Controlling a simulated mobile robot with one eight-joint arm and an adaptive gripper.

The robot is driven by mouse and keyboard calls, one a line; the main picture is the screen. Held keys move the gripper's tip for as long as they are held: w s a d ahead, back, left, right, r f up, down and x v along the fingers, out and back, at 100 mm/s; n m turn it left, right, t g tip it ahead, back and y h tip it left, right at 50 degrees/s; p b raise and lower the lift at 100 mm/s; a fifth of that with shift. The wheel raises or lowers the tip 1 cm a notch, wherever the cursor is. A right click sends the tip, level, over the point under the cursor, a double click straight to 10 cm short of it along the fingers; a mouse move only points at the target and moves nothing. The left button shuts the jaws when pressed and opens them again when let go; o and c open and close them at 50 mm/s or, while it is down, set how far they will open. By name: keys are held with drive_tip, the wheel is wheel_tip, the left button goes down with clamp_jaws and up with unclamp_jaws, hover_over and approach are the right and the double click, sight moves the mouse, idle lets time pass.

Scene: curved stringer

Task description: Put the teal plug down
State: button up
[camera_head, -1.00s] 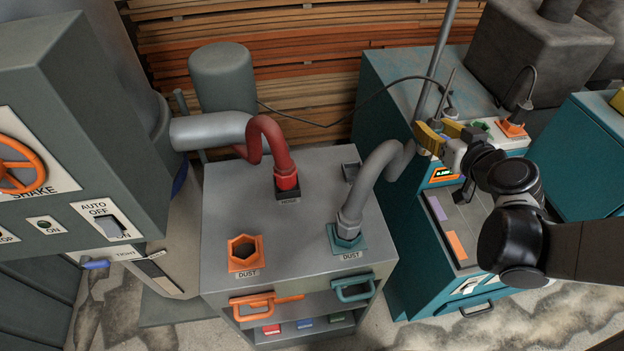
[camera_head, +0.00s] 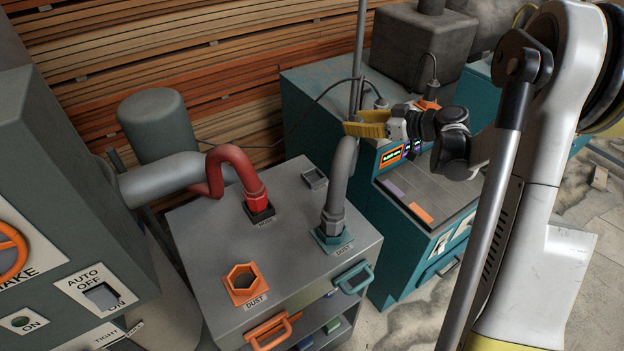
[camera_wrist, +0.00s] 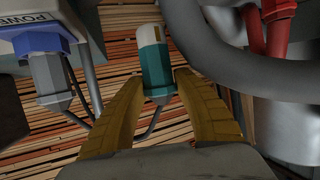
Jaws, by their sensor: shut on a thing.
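The teal plug (camera_wrist: 155,66) has a cream-and-white end and a dark cable. In the wrist view it sits between the yellow fingers of my gripper (camera_wrist: 159,87), which is shut on it. It is held in the air, with its pale end pointing away from my wrist. In the head view my gripper (camera_head: 352,129) is beside the top of the grey hose and the upright metal pole. I cannot make out the plug there.
A grey hose (camera_head: 341,185) stands in a teal dust socket and a red hose (camera_head: 232,165) in a black one, on the grey cabinet (camera_head: 205,240). An orange socket (camera_head: 243,284) is empty. The teal machine (camera_head: 310,95) stands behind.

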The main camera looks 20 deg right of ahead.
drive_tip(key=shift+s+a+f+b, duration=0.1)
drive_tip(key=shift+a+f+b, duration=1.5)
drive_tip(key=shift+a+f, duration=1.25)
drive_tip(key=shift+s+a+f+b, duration=0.1)
drive_tip(key=shift+a+f+b, duration=1.5)
drive_tip(key=shift+a+f, duration=1.15)
drive_tip(key=shift+a+r, duration=0.1)
drive_tip(key=shift+a, duration=0.05)
drive_tip(key=shift+f, duration=0.2)
drive_tip(key=o, duration=1.2)
drive_tip(key=shift+r, duration=0.1)
